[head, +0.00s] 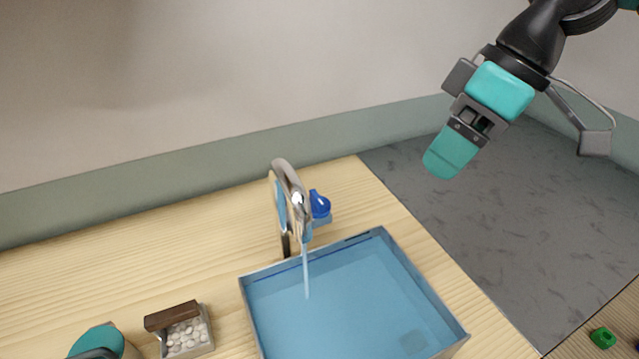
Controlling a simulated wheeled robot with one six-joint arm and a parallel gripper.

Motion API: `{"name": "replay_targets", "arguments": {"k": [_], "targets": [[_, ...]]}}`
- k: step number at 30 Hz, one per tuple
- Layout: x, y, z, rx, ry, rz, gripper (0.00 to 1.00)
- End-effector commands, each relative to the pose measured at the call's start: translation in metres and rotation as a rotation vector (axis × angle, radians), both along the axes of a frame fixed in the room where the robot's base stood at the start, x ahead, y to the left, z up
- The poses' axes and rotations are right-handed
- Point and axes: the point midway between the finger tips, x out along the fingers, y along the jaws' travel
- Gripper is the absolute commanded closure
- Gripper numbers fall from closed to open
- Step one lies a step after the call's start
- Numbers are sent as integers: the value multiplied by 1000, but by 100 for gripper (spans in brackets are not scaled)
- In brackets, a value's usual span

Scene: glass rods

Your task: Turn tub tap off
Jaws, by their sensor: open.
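The silver tub tap (285,190) stands at the back of the blue tub (455,322). A thin stream of water (306,270) runs from its spout down into the tub, which holds blue water. A blue knob (320,204) sits on the right side of the tap. My gripper (452,150) is up at the right, above and right of the tap and well apart from it. It points down and left and holds nothing that I can see. Its fingertips are partly hidden behind one another.
A small box of white pebbles (185,335) with a brown bar stands left of the tub. A teal-topped item (97,342) is at the bottom left. The wooden counter (130,255) is clear left of the tap. A green block (602,337) lies at the far lower right.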

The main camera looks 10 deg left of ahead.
Motion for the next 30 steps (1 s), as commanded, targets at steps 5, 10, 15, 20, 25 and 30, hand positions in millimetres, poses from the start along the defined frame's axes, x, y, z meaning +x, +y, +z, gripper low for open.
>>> {"name": "replay_targets", "arguments": {"k": [5,10,15,20,25,30], "targets": [[77,58,8,41,-83,381,19],[124,99,-13,75,-166,705,19],[144,119,-35,93,-222,905,19],[148,125,-46,100,-240,968,19],[142,132,-68,100,-237,969,19],[133,143,-100,98,-235,968,19]]}}
